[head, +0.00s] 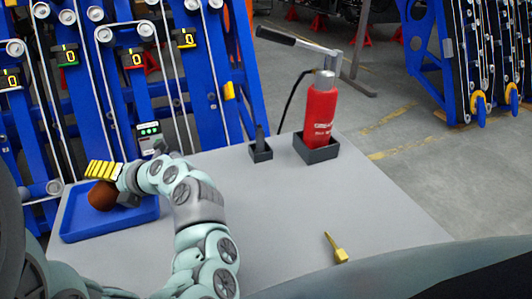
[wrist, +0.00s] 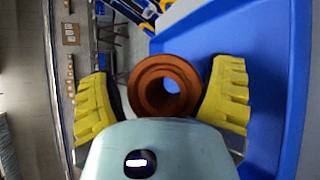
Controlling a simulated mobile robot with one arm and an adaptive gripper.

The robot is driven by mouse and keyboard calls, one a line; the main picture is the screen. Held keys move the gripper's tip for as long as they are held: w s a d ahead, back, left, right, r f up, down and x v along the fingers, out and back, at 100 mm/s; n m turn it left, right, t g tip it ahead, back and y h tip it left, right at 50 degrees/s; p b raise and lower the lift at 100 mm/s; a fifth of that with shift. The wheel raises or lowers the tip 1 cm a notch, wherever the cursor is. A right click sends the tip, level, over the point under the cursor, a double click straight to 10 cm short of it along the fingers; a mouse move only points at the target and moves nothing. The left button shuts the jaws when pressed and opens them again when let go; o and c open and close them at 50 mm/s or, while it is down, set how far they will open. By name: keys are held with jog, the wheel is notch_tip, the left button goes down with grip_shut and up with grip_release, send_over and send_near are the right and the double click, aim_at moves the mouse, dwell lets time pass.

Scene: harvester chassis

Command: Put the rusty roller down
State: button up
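The rusty roller (head: 102,196) is a reddish-brown, hollow cylinder. In the wrist view its round end and open bore (wrist: 150,102) face the camera, between the two yellow ridged fingers. My gripper (head: 105,180) is at the left of the table, with one yellow finger lying along the top of the roller. The blue tray (head: 125,222) is below the roller. Whether the roller's underside touches the tray floor is hidden.
The grey table (head: 275,210) has clear room in its middle. A red bottle (head: 320,115) stands in a black holder at the back, beside a small black holder (head: 261,152). A yellow tool (head: 337,249) lies near the front. Blue racks (head: 190,85) stand behind the table.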

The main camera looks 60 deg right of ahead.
jog(key=shift+o, duration=0.2)
jog(key=shift+a, duration=0.1)
jog(key=shift+r, duration=0.2)
jog(key=v, duration=1.2)
jog(key=shift+p, duration=0.3)
